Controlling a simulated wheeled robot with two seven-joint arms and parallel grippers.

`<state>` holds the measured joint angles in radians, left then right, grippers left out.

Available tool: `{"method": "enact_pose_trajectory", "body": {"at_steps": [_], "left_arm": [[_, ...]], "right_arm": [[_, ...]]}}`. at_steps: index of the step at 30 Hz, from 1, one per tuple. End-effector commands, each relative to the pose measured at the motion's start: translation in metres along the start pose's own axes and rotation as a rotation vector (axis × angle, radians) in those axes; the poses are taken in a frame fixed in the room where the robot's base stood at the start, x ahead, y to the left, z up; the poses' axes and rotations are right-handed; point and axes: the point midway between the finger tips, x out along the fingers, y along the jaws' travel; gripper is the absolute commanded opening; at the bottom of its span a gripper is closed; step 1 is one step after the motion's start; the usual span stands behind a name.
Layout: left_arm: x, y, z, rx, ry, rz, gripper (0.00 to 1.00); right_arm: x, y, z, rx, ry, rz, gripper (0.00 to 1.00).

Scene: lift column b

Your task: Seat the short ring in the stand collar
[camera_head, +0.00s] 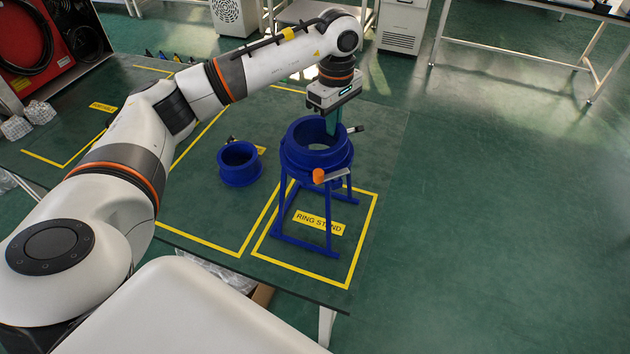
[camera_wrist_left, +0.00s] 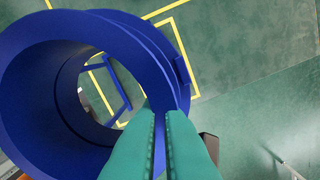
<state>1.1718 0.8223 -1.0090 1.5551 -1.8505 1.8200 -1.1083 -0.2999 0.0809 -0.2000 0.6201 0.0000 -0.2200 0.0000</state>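A blue ring (camera_head: 296,137) is at the top of the blue ring stand (camera_head: 329,228), looking about level over its collar (camera_head: 312,171). Ring and collar share one colour, so I cannot tell whether the ring is fully down. My left gripper (camera_head: 333,122) reaches down at the ring's far right rim. In the left wrist view its green fingers (camera_wrist_left: 163,114) close on the wall of the ring (camera_wrist_left: 30,75), one inside and one outside. Another blue ring (camera_head: 239,176) stands on the table left of the stand. My right gripper is not in view.
The stand is within a yellow taped area with a "RING STAND" label (camera_head: 319,222). An orange knob (camera_head: 318,176) and a dark handle (camera_head: 355,129) stick out near the collar. The table's right side is clear. A red case (camera_head: 35,45) stands at the far left.

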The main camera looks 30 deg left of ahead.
Motion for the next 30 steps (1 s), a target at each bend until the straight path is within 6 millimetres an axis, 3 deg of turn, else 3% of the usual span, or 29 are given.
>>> {"method": "enact_pose_trajectory", "body": {"at_steps": [9, 10, 14, 23, 26, 30], "left_arm": [[0.005, 0.000, 0.000, 0.000, 0.000, 0.000, 0.00], [0.004, 0.000, 0.000, 0.000, 0.000, 0.000, 0.10], [0.004, 0.000, 0.000, 0.000, 0.000, 0.000, 0.30], [0.004, 0.000, 0.000, 0.000, 0.000, 0.000, 0.30], [-0.004, 0.000, 0.000, 0.000, 0.000, -0.001, 0.30], [-0.027, -0.001, 0.000, 0.000, 0.000, -0.006, 0.30]], "right_arm": [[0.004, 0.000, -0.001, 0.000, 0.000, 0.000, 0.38], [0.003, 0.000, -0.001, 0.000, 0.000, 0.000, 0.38], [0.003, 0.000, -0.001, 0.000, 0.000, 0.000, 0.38], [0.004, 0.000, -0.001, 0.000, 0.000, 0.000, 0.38], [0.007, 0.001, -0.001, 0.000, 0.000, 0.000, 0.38], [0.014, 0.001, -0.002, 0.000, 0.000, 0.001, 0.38]]}}
